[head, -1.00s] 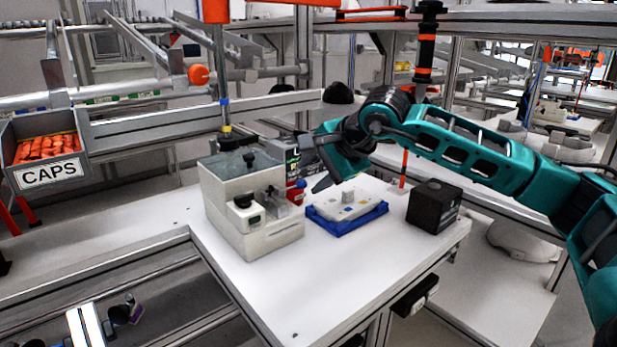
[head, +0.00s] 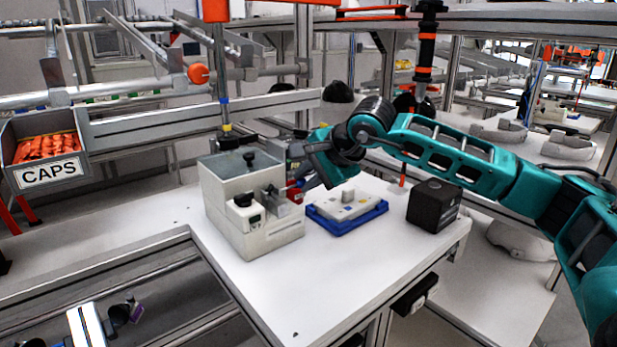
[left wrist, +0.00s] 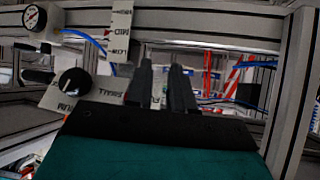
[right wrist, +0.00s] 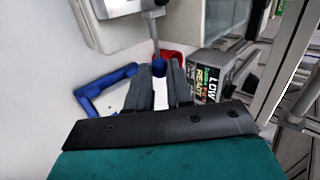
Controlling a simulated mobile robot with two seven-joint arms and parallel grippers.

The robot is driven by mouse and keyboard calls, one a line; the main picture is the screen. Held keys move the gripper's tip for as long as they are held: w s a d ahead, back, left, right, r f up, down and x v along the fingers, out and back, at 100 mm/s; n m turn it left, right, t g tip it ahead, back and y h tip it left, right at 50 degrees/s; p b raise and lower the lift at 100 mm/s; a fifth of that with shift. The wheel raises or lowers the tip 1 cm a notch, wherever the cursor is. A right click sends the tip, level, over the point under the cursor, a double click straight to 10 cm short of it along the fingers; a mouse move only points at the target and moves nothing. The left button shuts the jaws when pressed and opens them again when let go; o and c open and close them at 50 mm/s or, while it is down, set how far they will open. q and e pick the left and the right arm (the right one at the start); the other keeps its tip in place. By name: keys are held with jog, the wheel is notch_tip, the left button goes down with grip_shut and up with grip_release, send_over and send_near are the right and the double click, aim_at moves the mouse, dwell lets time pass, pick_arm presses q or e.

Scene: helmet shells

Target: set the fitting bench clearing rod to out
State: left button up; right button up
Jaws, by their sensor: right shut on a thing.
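My left gripper (left wrist: 162,70) is open and empty in the left wrist view, in front of a lever plate and a dark knob (left wrist: 74,82).
A blue tray (head: 345,226) with a pale part stands right of the fixture, under my right arm. A black box (head: 433,206) stands farther right. A red object (head: 296,195) and a labelled display (right wrist: 208,88) are close behind the rod. The table front is clear.

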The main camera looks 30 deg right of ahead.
grip_shut()
jog(key=shift+d+f, duration=0.1)
jog(key=shift+d, duration=0.05)
jog(key=d, duration=0.2)
jog(key=shift+w+d, duration=0.1)
jog(key=shift+d, duration=0.2)
jog(key=o, duration=0.8)
grip_release()
